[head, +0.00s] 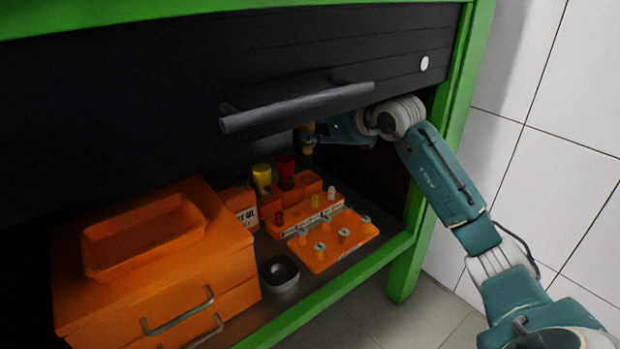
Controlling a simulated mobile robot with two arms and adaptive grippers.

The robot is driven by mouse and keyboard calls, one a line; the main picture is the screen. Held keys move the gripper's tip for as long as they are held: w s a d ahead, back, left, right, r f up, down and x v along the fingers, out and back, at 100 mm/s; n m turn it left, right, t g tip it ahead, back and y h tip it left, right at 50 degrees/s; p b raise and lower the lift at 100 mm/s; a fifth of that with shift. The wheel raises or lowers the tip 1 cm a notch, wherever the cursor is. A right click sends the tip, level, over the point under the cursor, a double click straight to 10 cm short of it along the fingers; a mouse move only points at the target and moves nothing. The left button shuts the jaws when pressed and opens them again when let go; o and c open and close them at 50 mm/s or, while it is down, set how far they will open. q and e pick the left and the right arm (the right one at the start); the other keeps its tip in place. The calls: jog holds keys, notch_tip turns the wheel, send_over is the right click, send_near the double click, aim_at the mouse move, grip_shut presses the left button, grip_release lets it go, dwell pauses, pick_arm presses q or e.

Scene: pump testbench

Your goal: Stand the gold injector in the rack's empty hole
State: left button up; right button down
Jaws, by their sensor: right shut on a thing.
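The gold injector (307,138) is upright between the fingers of my right gripper (310,136), just under the cabinet's black front. My right gripper is shut on it, and the drawer edge and dark handle partly hide the hand. Below it, on the shelf, an orange rack (330,256) holds several silver upright pieces. Behind it is an orange stepped block (306,222) with small red, yellow and white pieces. The injector is held above and apart from both. I cannot make out the empty hole at this size. My left gripper is out of view.
An orange drawer box (150,290) with a tray (145,235) on top fills the shelf's left. A dark round cup (280,273) stands beside it. Red (286,166) and yellow (262,178) bottles stand behind. The black handle (297,107) overhangs; a green post (436,190) bounds the right.

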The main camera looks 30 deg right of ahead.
aim_at(310, 157)
jog(key=shift+w+d+f, duration=0.1)
jog(key=shift+w+d, duration=0.05)
notch_tip(310, 157, down, 10)
jog(key=b, duration=0.7)
jog(key=shift+r, duration=0.25)
jog(key=c, duration=1)
grip_release()
jog(key=shift+c, duration=0.2)
